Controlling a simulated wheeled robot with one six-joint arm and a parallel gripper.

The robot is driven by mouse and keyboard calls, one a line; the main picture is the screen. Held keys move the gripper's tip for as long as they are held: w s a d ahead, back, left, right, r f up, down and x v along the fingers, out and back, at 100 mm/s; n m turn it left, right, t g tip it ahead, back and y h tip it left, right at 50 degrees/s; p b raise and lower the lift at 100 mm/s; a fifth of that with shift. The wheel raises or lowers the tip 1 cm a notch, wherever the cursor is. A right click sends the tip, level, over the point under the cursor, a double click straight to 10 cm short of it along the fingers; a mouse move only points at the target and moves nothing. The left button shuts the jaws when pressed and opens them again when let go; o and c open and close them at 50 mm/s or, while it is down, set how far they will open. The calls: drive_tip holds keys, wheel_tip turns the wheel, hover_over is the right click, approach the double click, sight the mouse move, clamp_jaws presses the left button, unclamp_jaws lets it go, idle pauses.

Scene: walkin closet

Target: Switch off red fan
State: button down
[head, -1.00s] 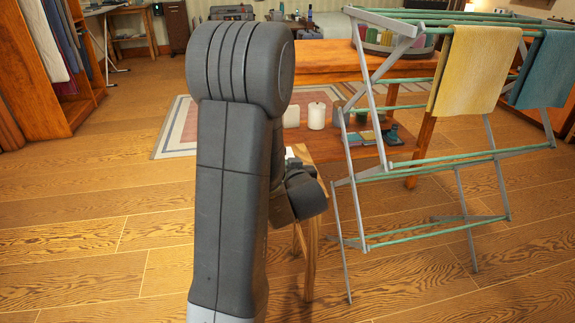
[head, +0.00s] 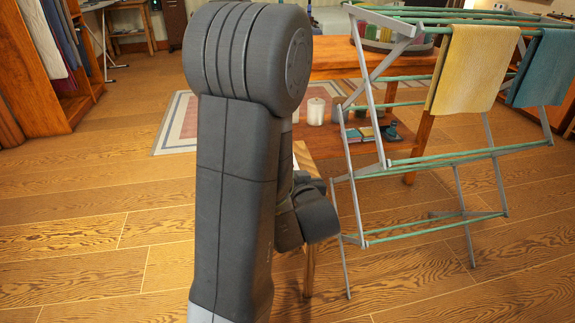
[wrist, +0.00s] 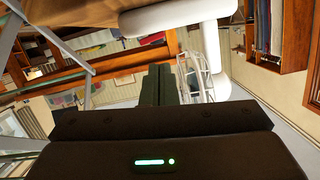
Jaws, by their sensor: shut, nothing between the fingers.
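No red fan is plain in either view. In the wrist view, a pale wire cage (wrist: 196,76) shows just right of my gripper (wrist: 158,84), partly behind it. It may be a fan guard; I see no red on it and cannot make out a switch. My gripper's dark fingers are together and empty. I cannot tell whether they touch the cage. In the head view, my arm covers the middle of the scene and hides the fingers.
A small wooden stand (head: 309,270) is partly hidden behind my arm. A drying rack (head: 376,165) with a yellow towel (head: 465,68) and a teal towel (head: 543,68) stands right. A wooden table (head: 335,66) is behind. Open floor (head: 90,230) lies left.

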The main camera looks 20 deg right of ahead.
drive_tip(key=p+v, duration=0.1)
drive_tip(key=v, duration=0.4)
drive_tip(key=shift+s+r, duration=0.15)
drive_tip(key=shift+s, duration=0.1)
drive_tip(key=shift+w, duration=0.1)
drive_tip(key=b+x, duration=0.2)
drive_tip(key=x, duration=0.6)
drive_tip(key=shift+w, duration=0.25)
wheel_tip(320, 180, up, 5)
drive_tip(key=w+d+p, duration=0.2)
drive_tip(key=w+p, duration=0.1)
drive_tip(key=s+a, duration=0.1)
drive_tip(key=s, duration=0.5)
drive_tip(key=shift+a, duration=0.4)
